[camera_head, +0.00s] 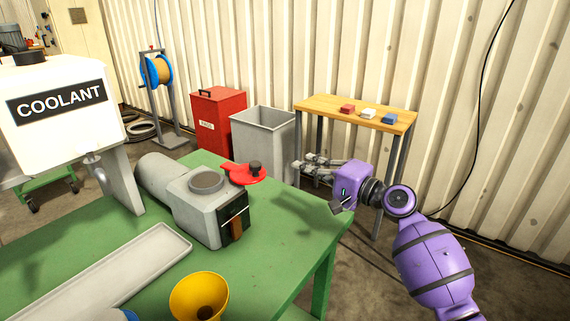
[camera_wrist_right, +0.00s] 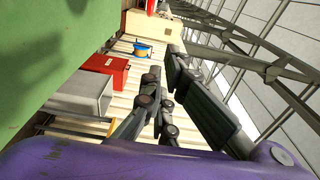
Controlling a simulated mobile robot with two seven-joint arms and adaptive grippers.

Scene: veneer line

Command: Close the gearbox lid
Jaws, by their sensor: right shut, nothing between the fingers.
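The grey gearbox (camera_head: 205,215) sits on the green table, with a round opening (camera_head: 206,181) on its top. Its red lid (camera_head: 240,172) with a black knob (camera_head: 255,167) is swung out to the right of the opening, leaving it uncovered. My right gripper (camera_head: 303,168) is shut and empty, off to the right of the lid and clear of it, past the table's far right edge. My left gripper is not in view.
On the green table (camera_head: 280,255) are a grey tray (camera_head: 165,244), a yellow funnel (camera_head: 187,297) and a white coolant tank (camera_head: 60,130). Behind stand a red bin (camera_head: 215,120), a grey bin (camera_head: 262,135) and a wooden side table (camera_head: 330,107) with small blocks. The table's right part is clear.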

